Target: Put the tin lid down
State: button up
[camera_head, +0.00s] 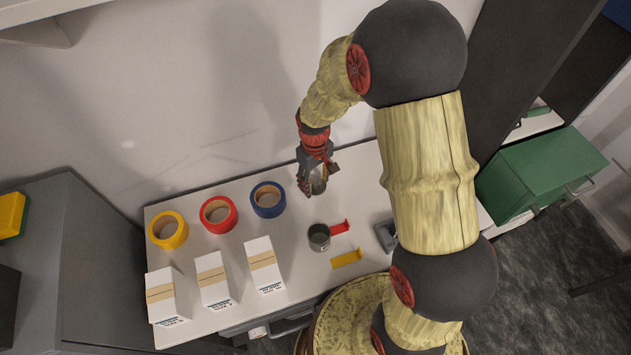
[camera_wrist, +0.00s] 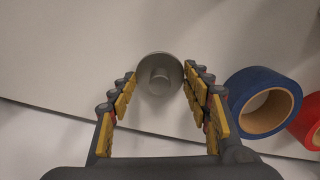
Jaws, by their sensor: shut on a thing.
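My gripper (camera_head: 312,190) is at the back part of the bench, to the right of the blue tape roll. In the wrist view its fingers (camera_wrist: 158,88) are closed on the rim of the tin lid (camera_wrist: 161,70), a grey metal disc with a round raised middle. In the head view the lid (camera_head: 319,182) shows partly behind the fingers. I cannot tell whether it touches the bench. A grey tin (camera_head: 319,238) stands upright on the bench, nearer the front than the gripper.
Yellow (camera_head: 184,233), red (camera_head: 233,217) and blue (camera_head: 281,202) tape rolls stand on the bench (camera_head: 200,250) left of the gripper. Three white boxes (camera_head: 265,268) stand in front of them. Red (camera_head: 341,228) and yellow (camera_head: 347,259) pieces lie beside the tin. The wall is close behind.

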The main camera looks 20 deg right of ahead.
jog(key=o, duration=0.8)
jog(key=shift+f, duration=0.1)
jog(key=shift+o, duration=0.2)
notch_tip(320, 180, up, 13)
jog(key=p, duration=0.2)
notch_tip(320, 180, up, 13)
jog(key=m+t, duration=0.2)
jog(key=t, duration=0.1)
send_over(315, 181)
jog(key=s, duration=0.8)
jog(key=s+r+m+t, duration=0.1)
jog(key=s+r+t, duration=0.1)
jog(key=s+r, duration=0.4)
jog(key=s, duration=0.5)
jog(key=shift+s+r+m+t, duration=0.25)
jog(key=shift+s+m+t, duration=0.05)
jog(key=shift+s+t, duration=0.1)
jog(key=shift+w+d, duration=0.1)
notch_tip(315, 181, down, 5)
jog(key=b, duration=0.5)
jog(key=shift+f, duration=0.15)
